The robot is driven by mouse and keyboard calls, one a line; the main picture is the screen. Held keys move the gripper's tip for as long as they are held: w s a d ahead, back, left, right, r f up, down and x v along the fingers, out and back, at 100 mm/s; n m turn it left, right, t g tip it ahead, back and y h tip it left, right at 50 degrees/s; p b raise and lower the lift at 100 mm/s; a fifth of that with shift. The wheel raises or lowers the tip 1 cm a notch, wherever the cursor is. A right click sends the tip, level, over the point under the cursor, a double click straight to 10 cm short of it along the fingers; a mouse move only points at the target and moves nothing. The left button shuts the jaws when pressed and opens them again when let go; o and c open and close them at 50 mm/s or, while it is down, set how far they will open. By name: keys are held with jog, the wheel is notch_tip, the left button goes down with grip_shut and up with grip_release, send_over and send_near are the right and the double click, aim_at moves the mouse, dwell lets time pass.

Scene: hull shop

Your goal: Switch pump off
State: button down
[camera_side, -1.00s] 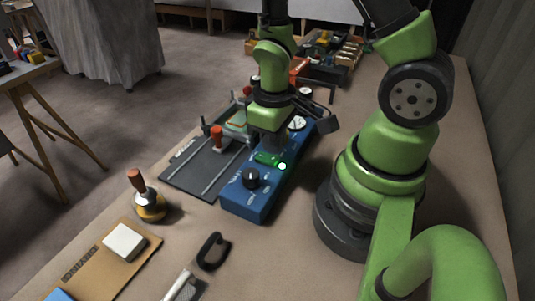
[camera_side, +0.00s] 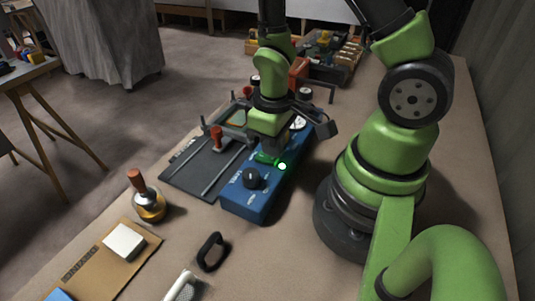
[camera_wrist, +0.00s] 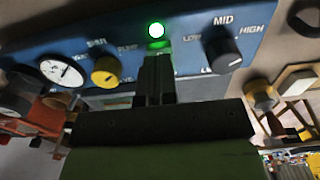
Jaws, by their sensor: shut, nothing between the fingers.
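The pump panel is a long blue box (camera_side: 248,203) on the bench. Its round lamp (camera_wrist: 156,30) glows bright with a green rim; it also shows lit in the side view (camera_side: 282,166). A green patch (camera_wrist: 158,44) lies just below the lamp; whether it is a switch or glow is unclear. The panel also has a black knob (camera_wrist: 222,47) near LOW, MID and HIGH, a yellow knob (camera_wrist: 106,71) and a white dial gauge (camera_wrist: 62,71). My gripper (camera_wrist: 155,58) is shut and empty, fingertips close to the lamp and green patch. Contact cannot be told.
A dark board with rails and a red-handled clamp (camera_side: 217,137) lies left of the box. A wooden-handled brass tool (camera_side: 147,197), a black handle (camera_side: 212,252) and a brown board with a white block (camera_side: 124,242) stand nearer. Bare bench lies between them.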

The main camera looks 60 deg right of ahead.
jog(key=shift+f, duration=0.75)
jog(key=shift+r, duration=3.55)
jog(key=s+a+r+m+t, duration=0.1)
jog(key=r+t, duration=0.1)
jog(key=r, duration=0.4)
jog(key=s+a+r+m+t+y, duration=0.1)
jog(key=s+a+r+t, duration=0.1)
jog(key=r, duration=0.4)
jog(key=s+a+r+m+t+y, duration=0.1)
jog(key=r+m+t, duration=0.1)
jog(key=r, duration=0.4)
jog(key=shift+s+a+r+t, duration=0.3)
jog(key=shift+s+t, duration=0.1)
jog(key=shift+t, duration=0.2)
